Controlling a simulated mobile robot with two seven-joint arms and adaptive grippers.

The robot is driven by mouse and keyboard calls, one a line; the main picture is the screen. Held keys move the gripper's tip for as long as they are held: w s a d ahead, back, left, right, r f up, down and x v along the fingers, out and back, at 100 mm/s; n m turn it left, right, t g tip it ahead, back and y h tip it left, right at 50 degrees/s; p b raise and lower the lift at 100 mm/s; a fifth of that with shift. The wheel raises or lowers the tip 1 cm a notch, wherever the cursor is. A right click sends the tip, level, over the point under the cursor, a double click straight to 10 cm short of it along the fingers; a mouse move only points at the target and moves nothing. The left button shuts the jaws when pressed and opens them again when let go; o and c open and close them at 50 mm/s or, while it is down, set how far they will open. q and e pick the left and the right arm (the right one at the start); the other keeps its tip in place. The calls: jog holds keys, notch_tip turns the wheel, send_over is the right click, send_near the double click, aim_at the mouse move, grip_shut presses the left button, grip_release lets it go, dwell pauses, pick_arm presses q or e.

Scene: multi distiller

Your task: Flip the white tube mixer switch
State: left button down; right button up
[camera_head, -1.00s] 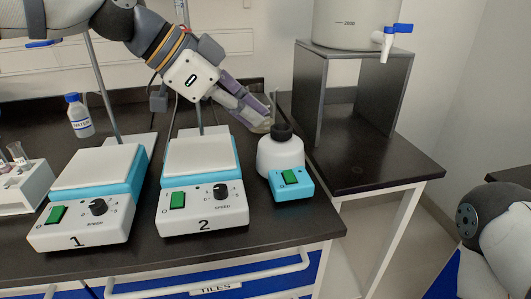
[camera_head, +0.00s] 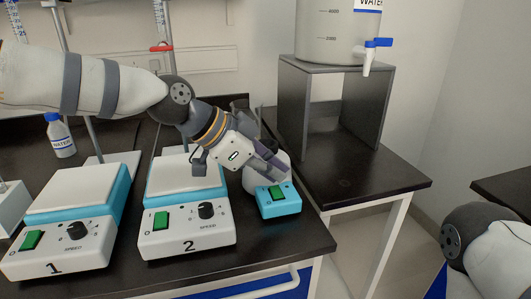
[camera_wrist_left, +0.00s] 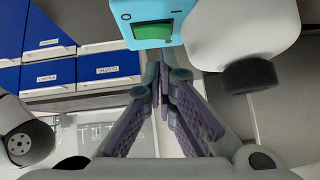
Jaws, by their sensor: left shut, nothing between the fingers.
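The white tube mixer (camera_head: 253,181) stands at the right end of the bench, with a turquoise front block (camera_head: 284,208) and a green switch (camera_head: 278,193). My left gripper (camera_head: 280,168) is shut and empty, over the mixer's white body just behind the switch. It hides the mixer's black top in the head view. In the left wrist view, the closed fingertips (camera_wrist_left: 162,75) point at the turquoise block near the green switch (camera_wrist_left: 153,32). The black top (camera_wrist_left: 250,75) shows to their right. I cannot tell whether they touch the mixer. My right gripper is out of view.
Two hotplate stirrers, marked 1 (camera_head: 60,250) and 2 (camera_head: 188,225), stand left of the mixer, each with a green switch and a black knob. A water bottle (camera_head: 60,138) is behind. A dark stand (camera_head: 340,110) holding a water tank (camera_head: 330,30) is behind right.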

pick_arm(q)
jog(key=shift+f, duration=0.55)
